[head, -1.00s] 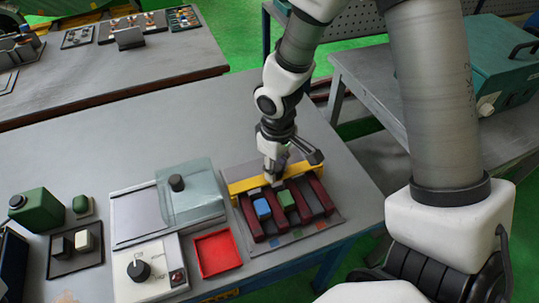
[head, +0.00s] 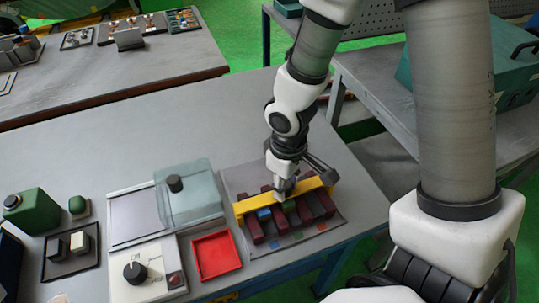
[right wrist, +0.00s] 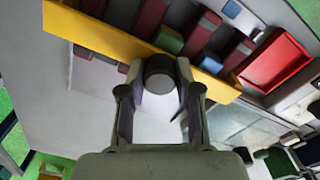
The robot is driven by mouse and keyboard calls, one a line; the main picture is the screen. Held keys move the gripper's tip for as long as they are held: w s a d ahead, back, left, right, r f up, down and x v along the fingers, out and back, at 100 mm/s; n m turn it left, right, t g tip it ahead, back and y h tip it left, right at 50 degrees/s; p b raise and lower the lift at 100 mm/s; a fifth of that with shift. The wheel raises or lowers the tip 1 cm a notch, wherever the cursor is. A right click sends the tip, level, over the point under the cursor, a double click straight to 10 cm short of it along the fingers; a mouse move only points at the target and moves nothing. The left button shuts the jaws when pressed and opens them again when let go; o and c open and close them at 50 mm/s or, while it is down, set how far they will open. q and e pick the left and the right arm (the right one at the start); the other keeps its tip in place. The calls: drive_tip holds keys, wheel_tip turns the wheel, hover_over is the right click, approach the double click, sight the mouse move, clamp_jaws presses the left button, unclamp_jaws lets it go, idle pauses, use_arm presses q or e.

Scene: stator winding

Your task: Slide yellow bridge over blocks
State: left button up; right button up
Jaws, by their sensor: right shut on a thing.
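The yellow bridge (head: 312,188) lies crosswise over the dark red rails, and it runs diagonally through the right wrist view (right wrist: 110,42). My right gripper (head: 281,195) is shut on the bridge's grey knob (right wrist: 160,73), between its two fingertips. The blue block (head: 264,214) and the green block (head: 289,206) sit in slots between the rails, partly hidden by the bridge and gripper in the head view. The green block (right wrist: 168,40) and blue block (right wrist: 210,64) also show beside the bridge in the right wrist view. My left gripper is not in view.
An empty red tray (head: 216,256) lies left of the rail fixture (head: 333,218). A white box with a dial (head: 140,285) and a clear-lidded unit (head: 190,195) stand further left. The table's right edge is close to the fixture. The table behind it is clear.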

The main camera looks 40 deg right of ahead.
drive_tip(key=shift+s+a, duration=0.1)
drive_tip(key=shift+s, duration=0.35)
drive_tip(key=o, duration=0.8)
wheel_tip(320, 180, up, 6)
drive_tip(key=p, duration=0.6)
drive_tip(key=shift+r, duration=0.1)
